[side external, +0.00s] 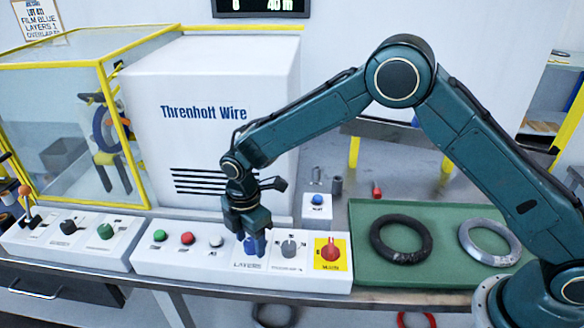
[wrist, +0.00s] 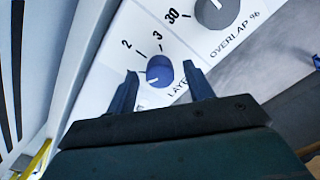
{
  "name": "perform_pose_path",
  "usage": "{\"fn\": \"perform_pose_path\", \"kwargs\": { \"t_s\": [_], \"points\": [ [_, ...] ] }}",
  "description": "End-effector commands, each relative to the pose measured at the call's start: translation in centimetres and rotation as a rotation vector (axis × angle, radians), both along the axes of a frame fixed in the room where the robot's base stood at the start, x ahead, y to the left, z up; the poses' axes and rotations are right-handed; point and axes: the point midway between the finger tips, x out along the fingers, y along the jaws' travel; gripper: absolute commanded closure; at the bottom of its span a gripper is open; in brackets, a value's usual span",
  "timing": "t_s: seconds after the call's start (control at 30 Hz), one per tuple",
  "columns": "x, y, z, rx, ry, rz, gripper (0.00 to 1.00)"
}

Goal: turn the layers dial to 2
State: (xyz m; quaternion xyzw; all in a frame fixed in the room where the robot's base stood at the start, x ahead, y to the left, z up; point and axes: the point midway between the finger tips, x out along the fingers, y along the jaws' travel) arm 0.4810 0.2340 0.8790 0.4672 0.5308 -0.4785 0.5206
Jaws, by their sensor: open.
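The layers dial (side external: 254,245) is a blue knob on the white front panel, above the printed word LAYERS. In the wrist view the blue dial (wrist: 160,72) has the numbers 2 and 3 printed beside it. A small pale mark shows on the knob, on the side away from those numbers; I cannot tell which number the dial is set to. My gripper (side external: 247,238) points down over the dial. In the wrist view my gripper (wrist: 160,78) is open, with one finger on each side of the knob. I cannot tell whether the fingers touch it.
The grey overlap knob (side external: 289,246) and a red switch on a yellow plate (side external: 330,253) stand to the right. A white button (side external: 216,241) and red button (side external: 188,239) are to the left.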

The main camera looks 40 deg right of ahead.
Motion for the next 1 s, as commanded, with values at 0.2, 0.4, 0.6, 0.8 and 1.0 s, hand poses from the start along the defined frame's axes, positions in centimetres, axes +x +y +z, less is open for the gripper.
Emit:
{"fn": "perform_pose_path", "kwargs": {
  "t_s": [0.2,0.4,0.6,0.8,1.0],
  "points": [
    [-0.02,0.0,-0.32,0.0,0.0,0.0,0.48],
    [-0.01,-0.01,-0.3,0.0,0.0,0.0,0.6],
    [-0.01,-0.01,-0.29,0.0,0.0,0.0,0.93],
    [0.0,-0.01,-0.27,0.0,0.0,-0.008,0.93],
    [0.0,-0.02,-0.26,0.0,0.0,-0.053,0.93]
  ]
}}
